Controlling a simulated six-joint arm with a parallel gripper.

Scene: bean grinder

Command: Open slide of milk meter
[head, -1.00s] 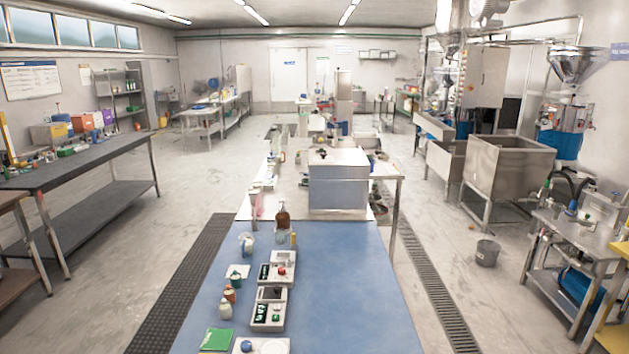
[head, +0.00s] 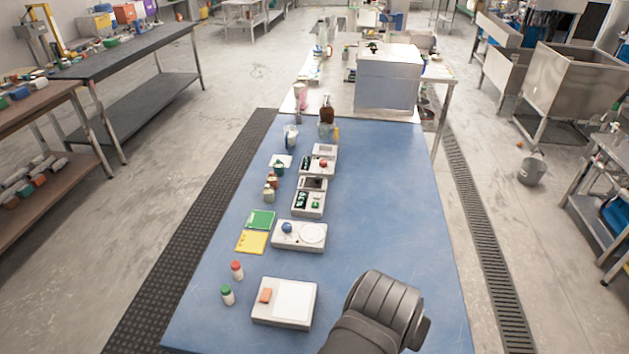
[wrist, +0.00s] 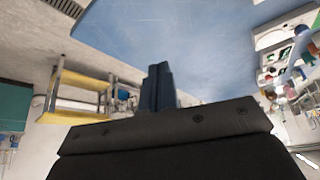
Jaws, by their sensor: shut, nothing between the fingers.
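Several white devices stand in a row on the blue table, and I cannot tell for sure which is the milk meter. The nearest white box (head: 284,303) has an orange block and a pale flat panel on top. Behind it is a device with a blue knob and round plate (head: 300,235), then one with green parts (head: 309,197) and one with a red knob (head: 319,162). My gripper (wrist: 159,68) shows in the wrist view, its fingers together and empty, touching nothing visible. In the head view only my dark arm shows, right of the nearest box; the fingers are hidden.
Two small bottles, red-capped (head: 237,270) and green-capped (head: 228,295), stand left of the nearest box. A green card (head: 260,220) and a yellow card (head: 251,242) lie farther back. Bottles stand along the row. The right side of the blue table (head: 400,220) is clear.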

